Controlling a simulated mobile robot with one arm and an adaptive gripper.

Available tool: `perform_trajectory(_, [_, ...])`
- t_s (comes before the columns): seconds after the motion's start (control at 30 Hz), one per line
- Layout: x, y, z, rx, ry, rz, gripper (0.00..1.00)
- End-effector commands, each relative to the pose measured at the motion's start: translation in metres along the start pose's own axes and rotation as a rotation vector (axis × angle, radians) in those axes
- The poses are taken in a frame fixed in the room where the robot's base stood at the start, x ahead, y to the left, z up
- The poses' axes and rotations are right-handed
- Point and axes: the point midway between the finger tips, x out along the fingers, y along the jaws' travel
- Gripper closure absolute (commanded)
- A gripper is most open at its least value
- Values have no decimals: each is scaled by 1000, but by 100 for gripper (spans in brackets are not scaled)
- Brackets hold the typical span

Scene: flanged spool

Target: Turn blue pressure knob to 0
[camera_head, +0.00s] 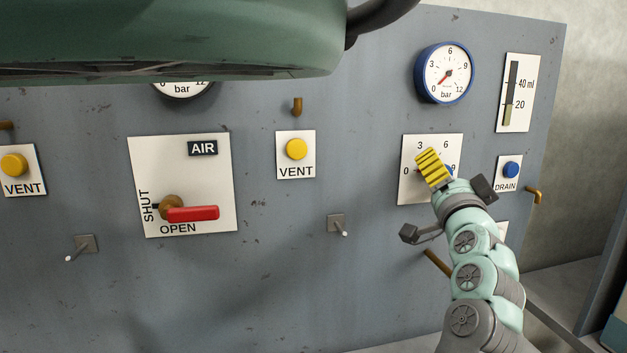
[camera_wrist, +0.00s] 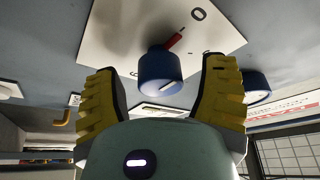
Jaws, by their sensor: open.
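The blue pressure knob (camera_wrist: 160,72) stands out from a white dial plate (camera_wrist: 110,35). In the wrist view its red pointer (camera_wrist: 174,40) leans up and right toward the printed 0. My gripper (camera_wrist: 162,66) is open, with one yellow finger on each side of the knob and a visible gap to both. I cannot tell how deep the fingers reach along it. In the head view my gripper (camera_head: 433,167) covers most of the knob; a sliver of blue (camera_head: 450,170) shows at its right. The plate (camera_head: 413,187) shows 0, 3 and 6.
A blue-rimmed gauge (camera_head: 446,73) sits above, its red needle pointing lower left. A blue DRAIN button (camera_head: 511,169) and a brass pipe stub (camera_head: 535,194) are close on the right. A level scale (camera_head: 514,92) is above them. The red AIR lever (camera_head: 192,214) is far left.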

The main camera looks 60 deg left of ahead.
Motion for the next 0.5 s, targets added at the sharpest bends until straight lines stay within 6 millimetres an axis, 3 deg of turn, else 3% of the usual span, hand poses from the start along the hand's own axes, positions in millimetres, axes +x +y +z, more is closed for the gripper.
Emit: perform_trajectory(0.5, [-60, 1, 1, -4, -2, 4, 28])
